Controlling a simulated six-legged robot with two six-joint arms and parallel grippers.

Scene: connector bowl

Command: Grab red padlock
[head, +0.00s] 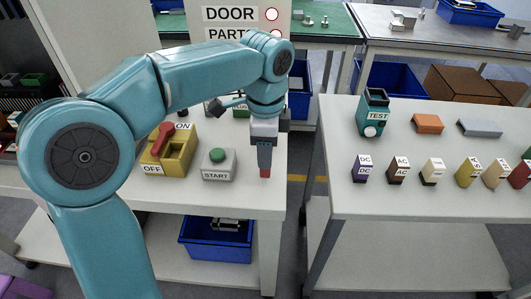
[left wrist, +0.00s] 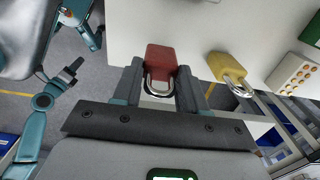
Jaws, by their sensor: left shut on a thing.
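The red padlock (left wrist: 161,60) shows in the left wrist view, with its silver shackle toward my gripper. My left gripper (left wrist: 160,82) is shut on it, one finger on each side. In the head view the left gripper (head: 265,160) points down at the right edge of the left white table (head: 240,200), and a bit of the red padlock (head: 265,173) shows below the fingertips. Whether the padlock touches the table I cannot tell.
A yellow padlock (left wrist: 228,70) lies near the red one. A green START button box (head: 218,163) and a yellow ON/OFF switch box (head: 170,152) stand left of the gripper. A gap separates this table from the right table (head: 400,204), which holds several coloured blocks.

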